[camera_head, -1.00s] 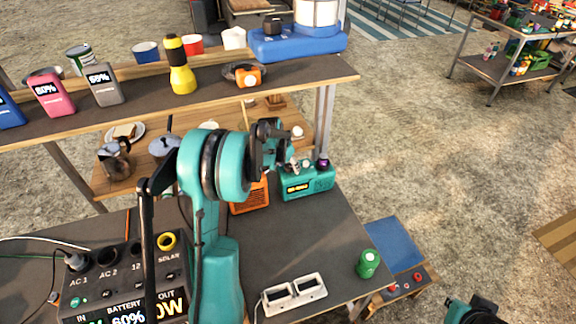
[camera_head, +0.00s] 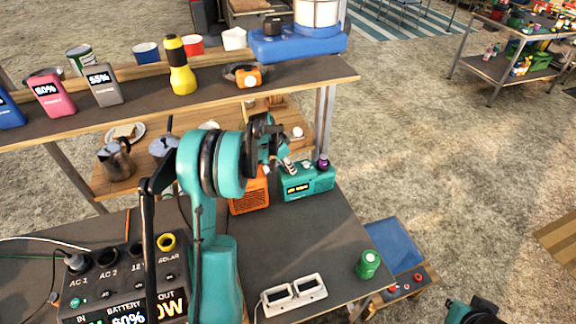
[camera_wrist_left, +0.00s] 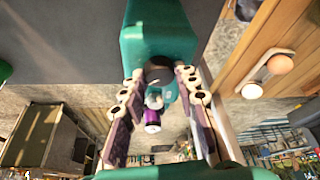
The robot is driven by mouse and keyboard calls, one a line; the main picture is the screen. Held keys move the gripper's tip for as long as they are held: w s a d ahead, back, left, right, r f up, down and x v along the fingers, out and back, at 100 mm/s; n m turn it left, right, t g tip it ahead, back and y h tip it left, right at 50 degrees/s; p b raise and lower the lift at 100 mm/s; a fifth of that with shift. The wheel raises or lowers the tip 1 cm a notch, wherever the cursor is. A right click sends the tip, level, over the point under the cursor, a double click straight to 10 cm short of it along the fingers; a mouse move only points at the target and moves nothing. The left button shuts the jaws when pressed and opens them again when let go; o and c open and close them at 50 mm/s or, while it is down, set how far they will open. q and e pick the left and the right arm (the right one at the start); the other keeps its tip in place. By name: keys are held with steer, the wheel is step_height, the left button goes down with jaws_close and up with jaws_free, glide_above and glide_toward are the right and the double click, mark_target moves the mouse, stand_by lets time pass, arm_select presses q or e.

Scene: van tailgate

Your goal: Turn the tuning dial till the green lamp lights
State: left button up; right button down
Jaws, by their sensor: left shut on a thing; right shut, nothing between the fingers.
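A teal radio (camera_head: 318,183) with a small lit yellow display (camera_head: 297,189) stands on the table; its digits are too small to read. A purple-topped knob (camera_head: 323,164) is at its right end, also seen in the left wrist view (camera_wrist_left: 152,117). My left gripper (camera_head: 289,165) is at the radio's top left and is shut on a small knob, seemingly the tuning dial, mostly hidden by the fingers. In the left wrist view the fingers (camera_wrist_left: 160,78) close in from both sides. I cannot make out a lit green lamp. My right gripper (camera_head: 475,310) is partly visible, low at the right.
An orange box (camera_head: 250,194) stands close left of the radio. A shelf (camera_head: 215,88) with a yellow torch (camera_head: 181,72) and power banks is above. A power station (camera_head: 120,285), white twin-panel device (camera_head: 294,294) and green canister (camera_head: 368,263) are on the table, whose middle is clear.

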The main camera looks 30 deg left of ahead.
mark_target(281, 175)
arm_select(q)
steer(key=o, duration=1.2)
steer(key=shift+c, duration=0.2)
steer(key=shift+r, duration=0.1)
steer(key=v, duration=0.7)
steer(key=shift+s, duration=0.15)
